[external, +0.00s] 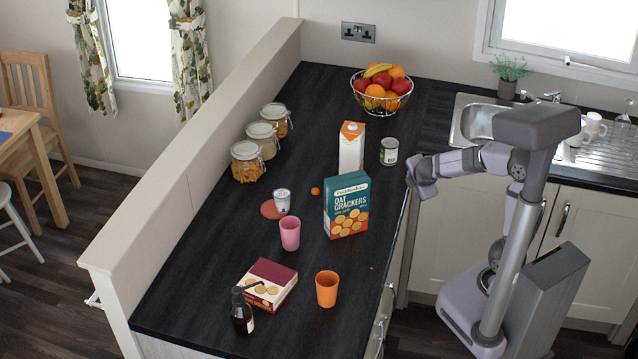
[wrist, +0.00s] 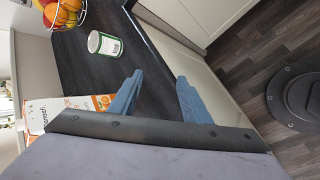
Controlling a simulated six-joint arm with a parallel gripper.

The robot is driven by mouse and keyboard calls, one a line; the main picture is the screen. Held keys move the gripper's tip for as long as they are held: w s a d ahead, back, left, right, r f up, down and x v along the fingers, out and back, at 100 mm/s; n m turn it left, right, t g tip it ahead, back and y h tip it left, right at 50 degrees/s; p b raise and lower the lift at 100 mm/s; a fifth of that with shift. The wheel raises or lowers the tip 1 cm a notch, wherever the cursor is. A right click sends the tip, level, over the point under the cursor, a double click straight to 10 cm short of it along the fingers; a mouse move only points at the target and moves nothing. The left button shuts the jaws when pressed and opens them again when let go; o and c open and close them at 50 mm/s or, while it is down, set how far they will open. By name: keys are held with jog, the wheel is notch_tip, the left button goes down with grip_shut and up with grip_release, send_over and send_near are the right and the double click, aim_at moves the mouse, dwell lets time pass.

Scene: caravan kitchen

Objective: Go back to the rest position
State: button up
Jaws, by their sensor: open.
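My gripper (wrist: 160,98) shows in the wrist view with two blue fingers spread apart and nothing between them. In the external view my gripper (external: 416,178) is at the right edge of the dark worktop (external: 225,245), near the cracker box and carton. In the wrist view the worktop edge runs behind the fingers.
An oat crackers box (external: 347,206), a carton (external: 351,147) and a can (external: 389,151) stand left of my gripper. A pink cup (external: 290,233), an orange cup (external: 327,288), a dark bottle (external: 242,311) and a fruit bowl (external: 382,90) are farther away. The sink (external: 478,121) lies behind my arm.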

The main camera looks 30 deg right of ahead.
jog(key=s+f+m+g+y+p, duration=0.1)
jog(key=s+f+m+g+y, duration=0.1)
jog(key=s+m, duration=0.6)
jog(key=s+f+m+g+y+p, duration=0.2)
jog(key=s+f+m+g, duration=0.3)
jog(key=s+m, duration=0.3)
jog(key=shift+s+d+f+p, duration=0.2)
jog(key=shift+s+f+p, duration=0.1)
jog(key=shift+s, duration=1.55)
